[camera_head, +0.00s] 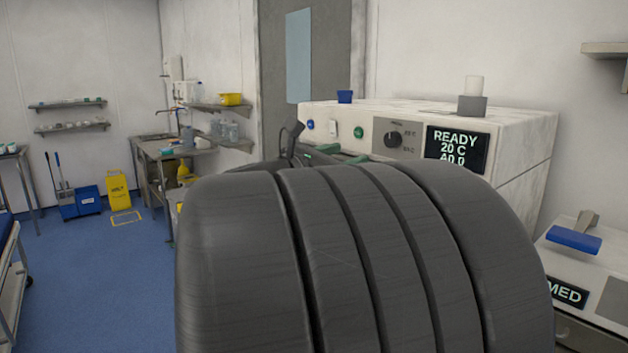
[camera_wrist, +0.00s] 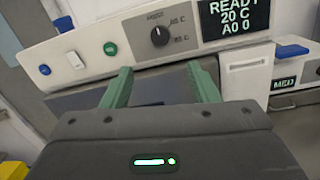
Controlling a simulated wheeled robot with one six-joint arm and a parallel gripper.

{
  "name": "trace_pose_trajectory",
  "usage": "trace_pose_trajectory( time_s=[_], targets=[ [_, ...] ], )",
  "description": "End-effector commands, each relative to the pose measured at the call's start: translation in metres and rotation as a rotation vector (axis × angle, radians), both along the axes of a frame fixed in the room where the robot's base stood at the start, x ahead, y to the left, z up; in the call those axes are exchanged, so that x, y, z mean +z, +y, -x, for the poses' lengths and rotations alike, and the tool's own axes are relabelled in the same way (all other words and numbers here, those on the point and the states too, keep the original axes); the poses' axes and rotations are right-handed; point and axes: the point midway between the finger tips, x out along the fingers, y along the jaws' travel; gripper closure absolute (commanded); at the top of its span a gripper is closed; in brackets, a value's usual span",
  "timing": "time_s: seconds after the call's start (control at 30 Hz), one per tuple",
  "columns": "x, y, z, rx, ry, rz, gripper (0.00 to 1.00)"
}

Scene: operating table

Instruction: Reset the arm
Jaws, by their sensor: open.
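My gripper (camera_wrist: 161,72) shows in the wrist view with its two green fingers apart and nothing between them. The fingers point toward the front of a white machine (camera_wrist: 120,62) with a control panel. In the head view my large dark grey arm link fills the lower middle and hides most of the gripper (camera_head: 340,154).
The machine has a dial (camera_head: 393,139), buttons and a display (camera_head: 457,149) reading READY 20 C. A blue-handled lever (camera_head: 574,239) stands on a lower unit at right. A sink counter (camera_head: 165,150), yellow floor sign (camera_head: 118,190) and blue mop bucket (camera_head: 80,203) stand at left. Blue floor there is open.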

Motion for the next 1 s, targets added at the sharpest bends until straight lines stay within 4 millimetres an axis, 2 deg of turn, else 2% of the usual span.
trace_pose_trajectory(
  time_s=[0.7, 1.0],
  targets=[
    [0.010, -0.079, -0.067, -0.004, -0.001, 0.001, 0.46],
    [0.011, -0.098, -0.084, -0.001, -0.001, 0.000, 0.46]
  ],
)
